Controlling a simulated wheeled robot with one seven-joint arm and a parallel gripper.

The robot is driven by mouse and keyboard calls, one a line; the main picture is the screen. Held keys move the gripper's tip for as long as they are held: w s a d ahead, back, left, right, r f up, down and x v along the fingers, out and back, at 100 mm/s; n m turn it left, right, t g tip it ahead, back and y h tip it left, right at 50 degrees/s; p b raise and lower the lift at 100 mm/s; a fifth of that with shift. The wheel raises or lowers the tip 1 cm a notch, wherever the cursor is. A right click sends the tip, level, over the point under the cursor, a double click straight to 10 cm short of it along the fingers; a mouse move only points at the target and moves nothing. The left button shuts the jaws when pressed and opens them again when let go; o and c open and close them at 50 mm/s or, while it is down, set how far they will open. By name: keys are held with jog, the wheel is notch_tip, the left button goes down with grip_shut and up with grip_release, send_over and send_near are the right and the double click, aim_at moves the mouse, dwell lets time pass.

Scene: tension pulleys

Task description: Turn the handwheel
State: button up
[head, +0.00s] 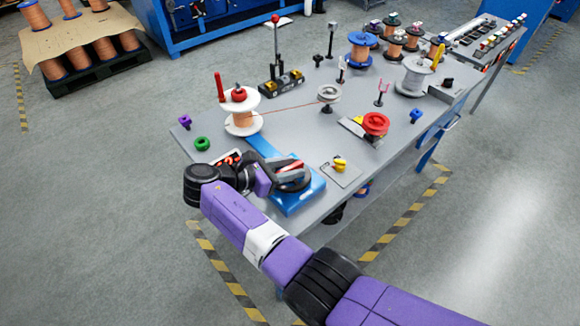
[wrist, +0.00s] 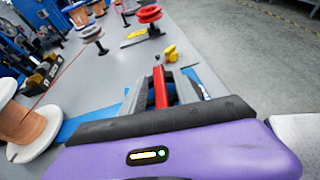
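On the grey table, a white copper-wire spool (head: 241,118) stands left of my gripper and a grey pulley (head: 329,93) behind it. A small plate with a yellow part (head: 340,165) lies to the right. A green ring (head: 202,143) is near the left edge.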

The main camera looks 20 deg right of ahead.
jog(key=v, duration=0.7)
jog(key=shift+a+r, duration=0.15)
jog(key=shift+a, duration=0.25)
